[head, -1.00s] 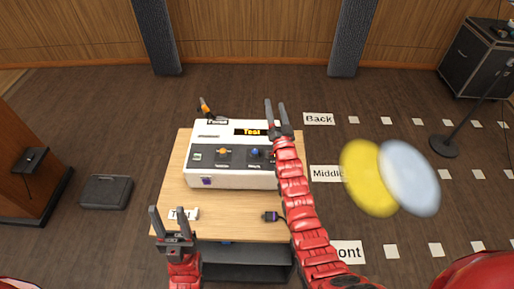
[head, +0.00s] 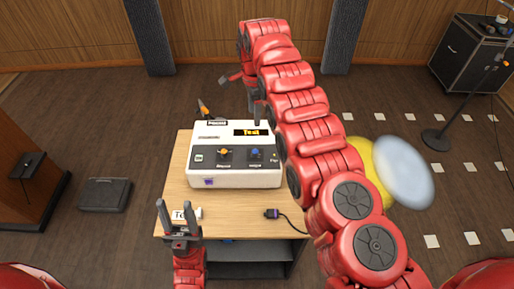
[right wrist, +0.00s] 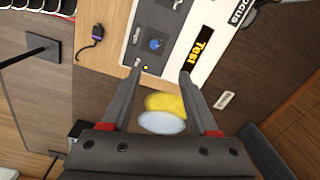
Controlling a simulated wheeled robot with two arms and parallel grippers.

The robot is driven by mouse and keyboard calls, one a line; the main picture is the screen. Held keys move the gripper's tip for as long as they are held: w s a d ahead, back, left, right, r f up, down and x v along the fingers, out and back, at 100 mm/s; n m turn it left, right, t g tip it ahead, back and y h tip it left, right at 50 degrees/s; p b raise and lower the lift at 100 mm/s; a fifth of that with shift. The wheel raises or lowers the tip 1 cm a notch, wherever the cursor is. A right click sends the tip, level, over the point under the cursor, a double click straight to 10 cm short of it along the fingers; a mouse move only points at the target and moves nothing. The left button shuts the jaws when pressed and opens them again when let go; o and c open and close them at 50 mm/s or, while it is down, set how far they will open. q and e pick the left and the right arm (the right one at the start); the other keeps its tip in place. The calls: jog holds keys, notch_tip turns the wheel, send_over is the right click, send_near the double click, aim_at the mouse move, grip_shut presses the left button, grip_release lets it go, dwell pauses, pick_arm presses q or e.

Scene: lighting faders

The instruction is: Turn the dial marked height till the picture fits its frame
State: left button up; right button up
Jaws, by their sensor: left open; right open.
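A white control box (head: 234,180) stands on a wooden table, with an orange dial (head: 224,152) and a blue dial (head: 255,153) on its dark panel. The dial captions are too small to read surely. The blue dial also shows in the right wrist view (right wrist: 155,44). A blurred yellow disc (head: 366,150) and pale blue disc (head: 403,172) overlap right of the table, offset sideways. My right gripper (right wrist: 161,73) is open and empty above the box's display side. My left gripper (head: 177,205) is open and empty at the table's front left.
The wooden table (head: 230,222) carries a cable plug (head: 271,213) at its front right. An orange-handled tool (head: 204,108) lies behind the box. My right arm covers the box's right edge and part of the discs.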

jog(key=b, duration=1)
send_over(255, 151)
notch_tip(255, 151, down, 9)
jog(key=shift+f, duration=0.1)
jog(key=shift+p, duration=0.7)
notch_tip(255, 151, down, 4)
jog(key=shift+s+r+p, duration=0.1)
jog(key=shift+r+p, duration=0.1)
jog(key=shift+p, duration=0.45)
notch_tip(255, 151, down, 3)
jog(key=shift+f+b, duration=0.1)
jog(key=shift+b, duration=0.4)
jog(key=shift+f, duration=0.4)
grip_shut()
